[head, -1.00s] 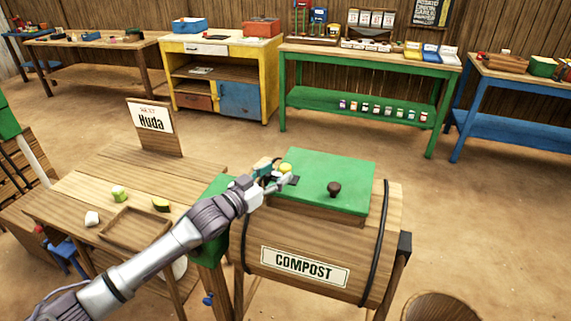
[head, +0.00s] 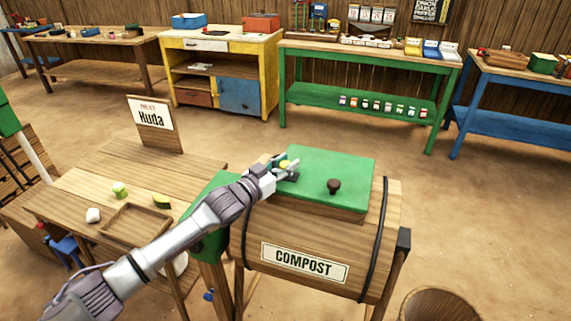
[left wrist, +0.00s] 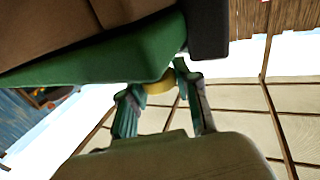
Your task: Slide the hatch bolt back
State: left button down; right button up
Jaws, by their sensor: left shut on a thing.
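The compost barrel (head: 320,235) has a green hatch lid (head: 335,170) with a dark knob (head: 334,186). At the lid's left edge is the hatch bolt, with a yellow knob (head: 284,163) partly hidden by my left gripper (head: 285,169). In the left wrist view the yellow knob (left wrist: 158,84) sits between the two fingers (left wrist: 163,98), below the lid's green edge (left wrist: 105,57). The left gripper is shut on the knob. How far the bolt reaches is hidden. My right gripper is not in view.
A wooden table (head: 85,188) with a shallow tray (head: 135,223), food scraps and a "Huda" sign (head: 152,118) stands left of the barrel. A green bench (head: 365,60) and a yellow cabinet (head: 222,50) stand behind. Floor between is clear.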

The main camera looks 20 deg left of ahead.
aim_at(296, 179)
pick_arm(q)
jog(key=shift+s+d, duration=0.1)
jog(key=shift+d, duration=1.6)
jog(key=c, duration=1.2)
grip_release()
jog(key=o, duration=0.4)
jog(key=shift+d, duration=0.15)
jog(key=shift+c, duration=0.2)
jog(key=shift+s+a, duration=0.2)
jog(key=shift+a, duration=0.1)
jog(key=v, duration=1.1)
jog(key=shift+s, duration=0.25)
